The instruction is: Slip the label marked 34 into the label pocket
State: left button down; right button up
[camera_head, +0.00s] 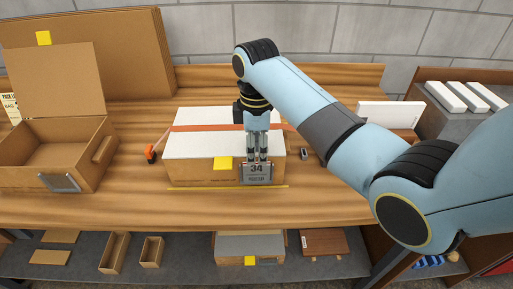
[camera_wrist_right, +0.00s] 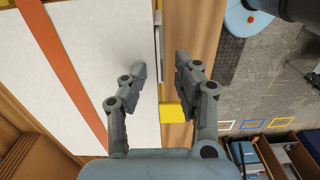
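The label marked 34 (camera_head: 257,168) is upright at the front face of the white-topped box (camera_head: 195,146), right of a yellow tag (camera_head: 223,163). It appears to sit in the grey label pocket (camera_head: 257,181), whose lower part shows below the number; how deep it sits I cannot tell. My right gripper (camera_head: 257,158) points down just above the label. In the wrist view, the right gripper's fingertips (camera_wrist_right: 161,75) are apart, on either side of the box's front edge, with a thin pale strip between them. My left gripper is out of view.
An open cardboard box (camera_head: 62,140) with its own metal pocket stands at left. An orange-handled tool (camera_head: 151,152) lies left of the white-topped box. A small dark item (camera_head: 305,153) lies to its right. A lower shelf (camera_head: 190,260) holds several boxes.

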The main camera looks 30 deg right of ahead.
jog(key=shift+r, duration=0.15)
notch_tip(320, 180, up, 7)
dwell(0.4)
dwell(0.5)
